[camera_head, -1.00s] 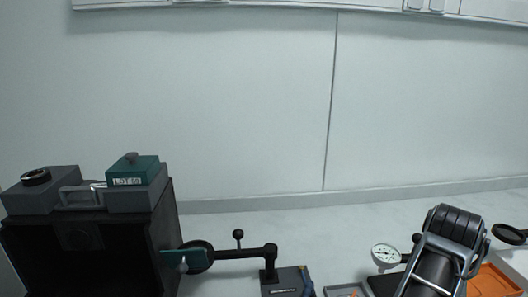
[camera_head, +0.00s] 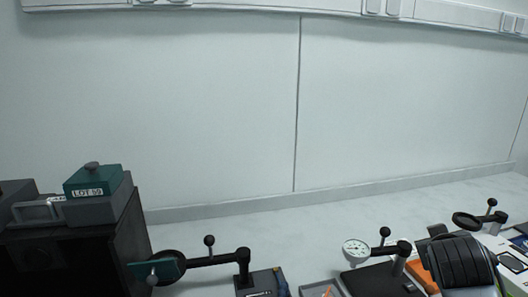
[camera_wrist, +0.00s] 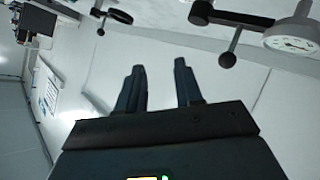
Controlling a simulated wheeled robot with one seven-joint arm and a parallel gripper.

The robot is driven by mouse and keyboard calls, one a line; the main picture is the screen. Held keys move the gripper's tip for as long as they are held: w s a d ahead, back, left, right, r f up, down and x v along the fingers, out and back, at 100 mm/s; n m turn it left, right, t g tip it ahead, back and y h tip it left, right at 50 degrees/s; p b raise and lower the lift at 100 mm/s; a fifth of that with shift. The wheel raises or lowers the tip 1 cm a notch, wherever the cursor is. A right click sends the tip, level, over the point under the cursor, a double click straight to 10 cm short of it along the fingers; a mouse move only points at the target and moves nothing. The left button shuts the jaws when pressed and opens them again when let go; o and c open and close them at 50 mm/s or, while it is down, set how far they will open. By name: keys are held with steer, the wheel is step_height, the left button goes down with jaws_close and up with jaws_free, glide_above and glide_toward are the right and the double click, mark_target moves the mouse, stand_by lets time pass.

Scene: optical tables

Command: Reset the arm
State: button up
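My arm (camera_head: 462,262) shows at the lower right of the head view as a dark, ribbed link. My gripper (camera_wrist: 160,85) is in the wrist view, with its two dark fingers apart and nothing between them. Its fingers point toward the bench, which appears tilted in that view. The gripper itself is not visible in the head view.
A dial gauge (camera_head: 356,250) on a black stand is left of my arm; it also shows in the wrist view (camera_wrist: 290,42). A magnifier arm (camera_head: 467,220) stands to the right. A dark cabinet (camera_head: 75,262) at left carries a green LOT box (camera_head: 93,180).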

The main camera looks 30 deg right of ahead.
steer(key=s+a+f+n+t+y, duration=0.3)
steer(key=s+a+n+t, duration=0.15)
steer(key=a, duration=0.45)
steer(key=s+a+f+n+t+y, duration=0.3)
steer(key=a+f+n, duration=0.15)
steer(key=a, duration=0.35)
steer(key=s+a+r+m+t+y, duration=0.1)
steer(key=s+a+r+y, duration=0.1)
steer(key=s+a, duration=0.5)
steer(key=s+a+r+m+y, duration=0.1)
steer(key=s+a+y, duration=0.2)
steer(key=s+a, duration=0.5)
steer(key=a, duration=0.2)
steer(key=shift+s+a+r+m+t+b, duration=0.3)
steer(key=shift+a+r+m+t+b, duration=0.05)
steer(key=shift+m, duration=0.05)
